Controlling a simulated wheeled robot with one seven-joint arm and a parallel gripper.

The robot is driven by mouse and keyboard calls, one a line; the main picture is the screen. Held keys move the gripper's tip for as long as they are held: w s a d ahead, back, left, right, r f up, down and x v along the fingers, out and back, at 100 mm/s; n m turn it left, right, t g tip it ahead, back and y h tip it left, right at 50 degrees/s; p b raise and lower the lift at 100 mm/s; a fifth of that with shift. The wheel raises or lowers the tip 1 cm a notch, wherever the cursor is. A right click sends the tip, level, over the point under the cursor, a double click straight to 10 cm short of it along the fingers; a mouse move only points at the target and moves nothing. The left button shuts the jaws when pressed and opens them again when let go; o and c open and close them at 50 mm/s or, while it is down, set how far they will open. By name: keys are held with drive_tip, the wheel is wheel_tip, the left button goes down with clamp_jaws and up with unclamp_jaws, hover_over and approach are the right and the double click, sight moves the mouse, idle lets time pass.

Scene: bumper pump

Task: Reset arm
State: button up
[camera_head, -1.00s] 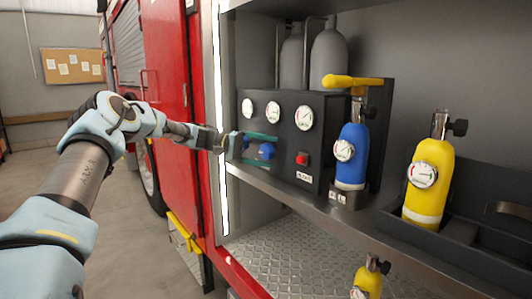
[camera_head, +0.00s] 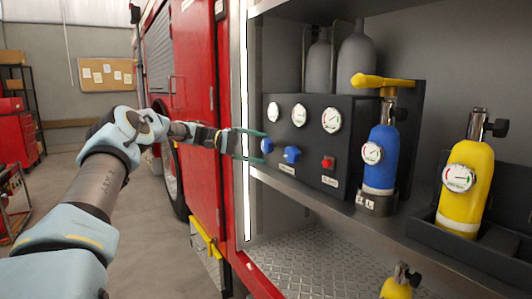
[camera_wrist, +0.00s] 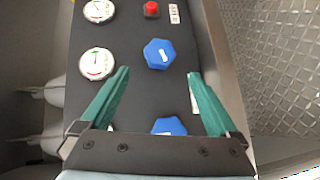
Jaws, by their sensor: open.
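My gripper (camera_head: 254,145) is open and empty in the head view, with its teal fingers at the left end of the black gauge panel. In the wrist view the gripper (camera_wrist: 160,88) shows its two fingers spread, one on each side. One blue knob (camera_wrist: 160,54) lies just beyond the fingertips, and another blue knob (camera_wrist: 169,126) lies between the fingers near the palm. In the head view, one blue knob (camera_head: 291,154) is clear of the fingers and the other (camera_head: 267,145) is beside them. I cannot tell whether a finger touches it.
The black panel (camera_head: 308,180) bears several gauges and a red button (camera_head: 328,162). A blue cylinder (camera_head: 381,165) stands upright under a yellow handle (camera_head: 385,82). A yellow cylinder (camera_head: 466,185) stands in a black tray to the right. The red truck door (camera_head: 199,100) is behind my arm.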

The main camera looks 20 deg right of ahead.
idle(0.4)
drive_tip(key=s+a+f+n+t+y, duration=0.3)
drive_tip(key=s+a+f+t+y, duration=0.2)
drive_tip(key=s+a+f+y, duration=0.3)
drive_tip(key=s+a+f+n+t+y, duration=0.1)
drive_tip(key=s+a+t, duration=0.1)
drive_tip(key=s+a, duration=0.4)
drive_tip(key=s+a+f+n+t+y+p, duration=0.1)
drive_tip(key=s+a, duration=0.5)
drive_tip(key=a, duration=0.6)
drive_tip(key=s+a+f+n+t+y, duration=0.1)
drive_tip(key=s+a+f+t+y, duration=0.1)
drive_tip(key=s+a, duration=0.4)
drive_tip(key=a+f+y, duration=0.1)
drive_tip(key=a, duration=0.3)
drive_tip(key=shift+f+n+t+p, duration=0.2)
drive_tip(key=shift+n+t+p, duration=0.1)
drive_tip(key=shift+t, duration=0.1)
drive_tip(key=shift+a, duration=0.1)
